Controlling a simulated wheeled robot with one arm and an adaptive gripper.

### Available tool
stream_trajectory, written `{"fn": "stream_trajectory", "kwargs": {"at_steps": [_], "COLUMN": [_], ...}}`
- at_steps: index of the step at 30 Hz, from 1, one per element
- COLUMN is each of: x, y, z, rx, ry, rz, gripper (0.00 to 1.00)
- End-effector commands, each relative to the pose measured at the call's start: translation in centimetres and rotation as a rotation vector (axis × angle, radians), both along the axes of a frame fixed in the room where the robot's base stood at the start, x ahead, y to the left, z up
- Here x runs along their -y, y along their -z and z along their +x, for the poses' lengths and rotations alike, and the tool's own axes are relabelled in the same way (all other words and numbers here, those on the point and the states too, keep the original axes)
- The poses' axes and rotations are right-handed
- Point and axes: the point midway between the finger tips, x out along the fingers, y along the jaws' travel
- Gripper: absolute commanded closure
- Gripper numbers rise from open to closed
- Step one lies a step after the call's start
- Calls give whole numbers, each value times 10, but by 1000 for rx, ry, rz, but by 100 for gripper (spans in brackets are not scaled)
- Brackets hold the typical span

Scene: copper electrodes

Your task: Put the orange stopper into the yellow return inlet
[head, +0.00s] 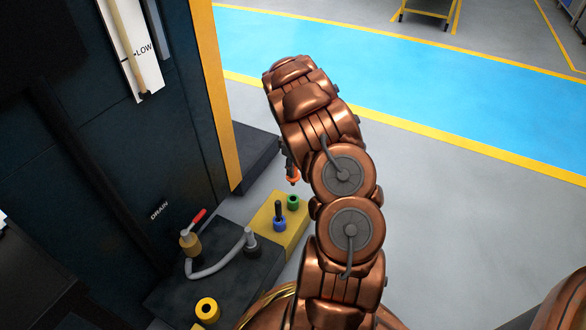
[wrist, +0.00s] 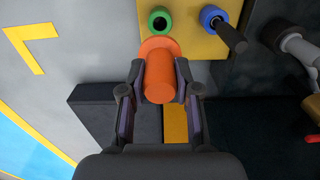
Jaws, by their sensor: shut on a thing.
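My gripper (wrist: 158,84) is shut on the orange stopper (wrist: 160,72), with one finger on each side of it in the wrist view. The stopper's wider orange flange points away from the gripper. In the head view the stopper (head: 293,180) hangs below the arm, just above and behind the green ring; most of my gripper is hidden by the arm. The yellow return inlet (head: 207,309) is a yellow ring with a dark hole at the bottom, left of the arm. The stopper is apart from it.
A yellow block (head: 292,233) holds an open green ring (head: 293,202) and a blue ring (head: 280,223) with a dark peg in it. A red-handled drain valve (head: 191,241) and grey hose (head: 215,271) stand left, beside the dark machine. Open floor lies right.

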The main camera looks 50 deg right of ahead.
Motion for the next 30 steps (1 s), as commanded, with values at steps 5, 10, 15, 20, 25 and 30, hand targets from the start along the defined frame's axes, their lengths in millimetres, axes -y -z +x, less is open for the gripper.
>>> {"fn": "stream_trajectory", "kwargs": {"at_steps": [5,10,15,20,25,30], "x": [0,0,0,0,0,0], "y": [-10,-18,-26,-34,-37,-37], "z": [0,0,0,0,0,0], "rx": [0,1,1,1,0,0], "ry": [0,1,1,0,0,0], "rz": [0,-1,0,0,0,0], "gripper": [100,100,100,100,100,100]}}
